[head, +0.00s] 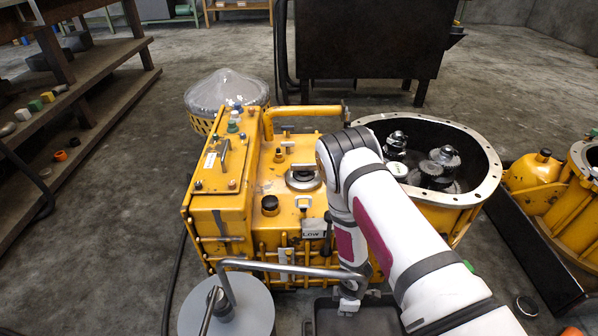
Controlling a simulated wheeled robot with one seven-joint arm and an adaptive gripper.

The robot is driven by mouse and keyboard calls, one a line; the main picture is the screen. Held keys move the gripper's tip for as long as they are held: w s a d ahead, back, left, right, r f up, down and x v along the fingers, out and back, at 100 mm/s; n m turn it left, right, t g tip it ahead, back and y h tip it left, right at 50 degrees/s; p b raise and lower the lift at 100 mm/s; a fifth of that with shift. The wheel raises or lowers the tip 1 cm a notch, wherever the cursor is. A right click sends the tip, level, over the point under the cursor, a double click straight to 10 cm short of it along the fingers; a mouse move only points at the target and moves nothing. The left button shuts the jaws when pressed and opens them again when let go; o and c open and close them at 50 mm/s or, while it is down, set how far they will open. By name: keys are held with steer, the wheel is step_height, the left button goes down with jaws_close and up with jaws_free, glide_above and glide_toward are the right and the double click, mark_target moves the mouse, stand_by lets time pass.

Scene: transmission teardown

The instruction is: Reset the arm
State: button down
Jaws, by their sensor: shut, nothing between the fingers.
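My white arm reaches in from the lower right, bends at its elbow above the yellow transmission housing (282,230), and folds back down toward me. My gripper (349,303) hangs low in front of the housing, partly hidden by my own arm, above the back edge of a black tray (322,318). It is shut and empty. The housing's round open bell (490,150) at the right holds dark metal gears (440,165). I cannot tell whether the gripper touches the tray.
A grey disc (258,305) with a bent metal bar stands close at the lower left. Yellow castings (535,180) lie at the right beside a black container edge. A wooden shelf (95,90) stands left, a dark cabinet (372,40) behind. Floor between shelf and housing is mostly clear.

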steer(key=w+d+r+m+h, duration=0.15)
steer(key=w+r, duration=0.25)
steer(key=r, duration=0.4)
steer(key=w+r+m+y, duration=0.1)
steer(key=w+r+m, duration=0.15)
steer(key=r, duration=0.45)
step_height(320, 180, up, 19)
steer(key=d+m+h, duration=0.1)
steer(key=d+m, duration=0.2)
steer(key=m, duration=0.1)
steer(key=s+d+r+m, duration=0.1)
steer(key=s+r+m, duration=0.1)
steer(key=s+r, duration=0.5)
steer(key=s+d+r+m, duration=0.15)
steer(key=s+r, duration=0.25)
steer(key=r, duration=0.7)
steer(key=s+a+r+m+y, duration=0.1)
steer(key=s+r+m, duration=0.3)
steer(key=s, duration=0.7)
steer(key=s+a+r+m+y, duration=0.15)
steer(key=s+r, duration=0.35)
steer(key=s, duration=0.6)
step_height(320, 180, up, 36)
steer(key=t+p, duration=0.4)
steer(key=p, duration=3)
steer(key=shift+d+f+h+p, duration=0.2)
steer(key=shift+h+p, duration=0.1)
steer(key=shift+h, duration=0.1)
